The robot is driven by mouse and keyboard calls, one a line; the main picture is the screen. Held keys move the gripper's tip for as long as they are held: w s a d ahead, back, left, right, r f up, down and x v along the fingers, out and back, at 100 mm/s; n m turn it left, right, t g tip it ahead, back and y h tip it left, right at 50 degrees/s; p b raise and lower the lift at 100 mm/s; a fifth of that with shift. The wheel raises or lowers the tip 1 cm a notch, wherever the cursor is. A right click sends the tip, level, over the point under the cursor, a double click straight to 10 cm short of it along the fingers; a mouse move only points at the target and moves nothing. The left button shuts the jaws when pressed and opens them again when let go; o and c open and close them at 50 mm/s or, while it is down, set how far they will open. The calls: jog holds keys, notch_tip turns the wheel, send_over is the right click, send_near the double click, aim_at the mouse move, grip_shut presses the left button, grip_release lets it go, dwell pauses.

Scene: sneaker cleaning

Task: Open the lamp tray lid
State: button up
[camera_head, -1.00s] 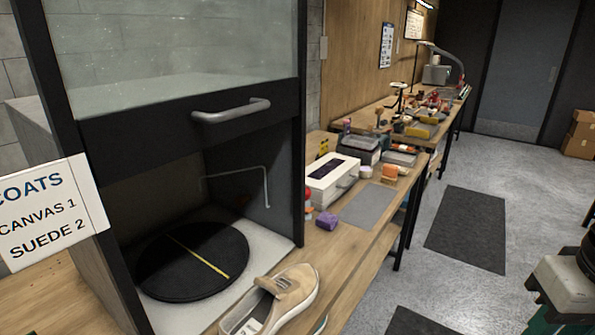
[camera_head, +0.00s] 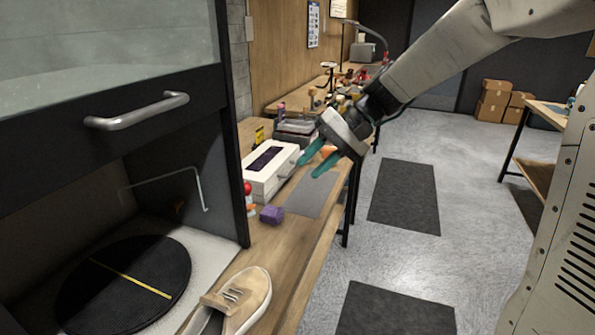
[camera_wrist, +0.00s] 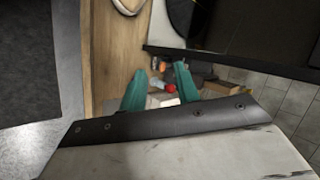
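A white box (camera_head: 268,177) with a dark window in its lid and a handle on its right side stands on the wooden bench. It is the likeliest lamp tray, though no label shows. Its lid (camera_head: 265,158) looks shut. My gripper (camera_head: 308,170) has teal fingers, spread apart and empty. In the head view it appears just right of the box, pointing down and left; how far above or in front of it I cannot tell. In the wrist view the fingers (camera_wrist: 161,67) are also apart, with small bench items beyond them.
A dark cabinet with a raised glass door and grey handle (camera_head: 138,110) stands at left, a black turntable (camera_head: 125,285) inside. A beige sneaker (camera_head: 235,300), a purple block (camera_head: 271,214) and a grey mat (camera_head: 312,192) lie on the bench. Open floor (camera_head: 460,200) lies to the right.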

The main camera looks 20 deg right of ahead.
jog(key=w+d+f+m+t+y, duration=0.1)
jog(key=w+d+f+m+t, duration=0.1)
jog(key=w+f, duration=0.4)
jog(key=w+d+f+m+t+y, duration=0.1)
jog(key=w+d+f, duration=0.4)
jog(key=w, duration=0.8)
jog(key=w+d+f+m+t+y, duration=0.2)
jog(key=w+d+f+t, duration=0.1)
jog(key=w+f+t, duration=0.2)
jog(key=shift+w+d+f+m, duration=0.15)
jog(key=shift+w+f, duration=0.3)
jog(key=shift+w, duration=0.35)
jog(key=shift+w+d+f+m, duration=0.1)
jog(key=shift+w+f, duration=0.3)
jog(key=shift+w, duration=0.35)
jog(key=shift+w+d+f+m, duration=0.15)
jog(key=shift+w+f, duration=0.3)
jog(key=shift+w, duration=0.35)
jog(key=shift+w+f, duration=0.25)
jog(key=x, duration=0.7)
jog(key=shift+w+a+f, duration=0.1)
jog(key=shift+w+a, duration=0.05)
jog(key=shift+w, duration=0.05)
grip_shut()
